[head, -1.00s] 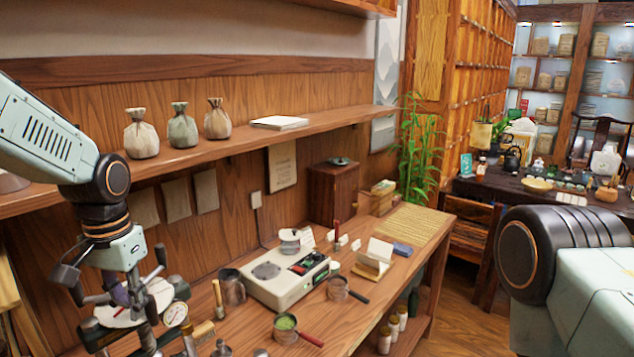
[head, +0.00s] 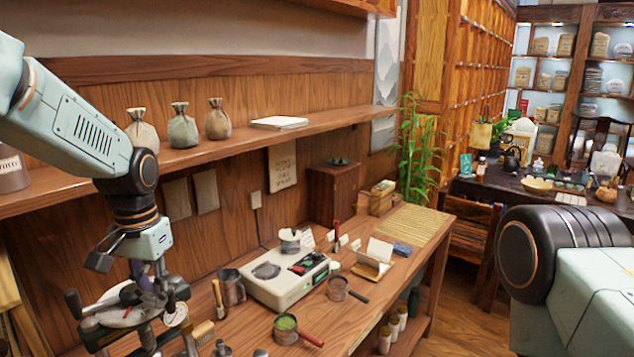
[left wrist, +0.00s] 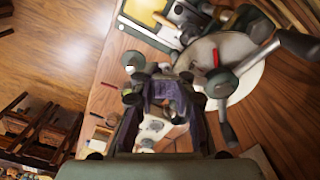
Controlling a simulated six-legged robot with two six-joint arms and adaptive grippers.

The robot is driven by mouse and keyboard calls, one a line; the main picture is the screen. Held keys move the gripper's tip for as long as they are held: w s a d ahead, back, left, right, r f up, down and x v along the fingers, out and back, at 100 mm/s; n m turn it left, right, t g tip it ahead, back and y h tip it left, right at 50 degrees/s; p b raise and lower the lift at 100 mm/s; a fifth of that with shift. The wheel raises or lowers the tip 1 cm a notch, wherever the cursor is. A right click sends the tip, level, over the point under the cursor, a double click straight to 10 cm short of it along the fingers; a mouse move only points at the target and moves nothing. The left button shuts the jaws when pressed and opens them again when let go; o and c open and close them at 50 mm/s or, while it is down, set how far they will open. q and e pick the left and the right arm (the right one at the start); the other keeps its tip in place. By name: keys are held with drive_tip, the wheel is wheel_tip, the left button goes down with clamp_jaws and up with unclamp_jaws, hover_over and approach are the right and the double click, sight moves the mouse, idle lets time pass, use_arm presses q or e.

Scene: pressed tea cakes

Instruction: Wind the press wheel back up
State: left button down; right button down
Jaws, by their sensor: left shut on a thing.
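One handle (head: 73,303) sticks out to the left. My left gripper (head: 150,284) comes down from above onto the wheel's right side and is shut on it, apparently at a handle; the fingers hide the exact contact. In the left wrist view, the gripper's dark and purple fingers (left wrist: 165,92) are beside the wheel's hub (left wrist: 221,84), and another handle (left wrist: 298,44) reaches right. My right gripper is out of view.
A white scale (head: 285,283), a dark cup (head: 231,287), a brush (head: 218,298) and a green-filled sieve (head: 286,325) stand on the bench right of the press. A shelf (head: 200,152) with cloth bags (head: 183,127) runs along the wall close behind my left arm.

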use_arm(q)
drive_tip(key=shift+w+d, duration=0.35)
drive_tip(key=shift+w, duration=0.35)
drive_tip(key=shift+w+d, duration=0.3)
drive_tip(key=shift+w, duration=0.35)
drive_tip(key=w, duration=0.3)
drive_tip(key=shift+w+d, duration=0.2)
drive_tip(key=shift+w, duration=0.05)
drive_tip(key=shift+s, duration=0.1)
drive_tip(key=shift+w+a, duration=0.25)
drive_tip(key=shift+w, duration=0.6)
drive_tip(key=shift+s, duration=0.1)
drive_tip(key=shift+s+d, duration=0.35)
drive_tip(key=shift+s, duration=0.45)
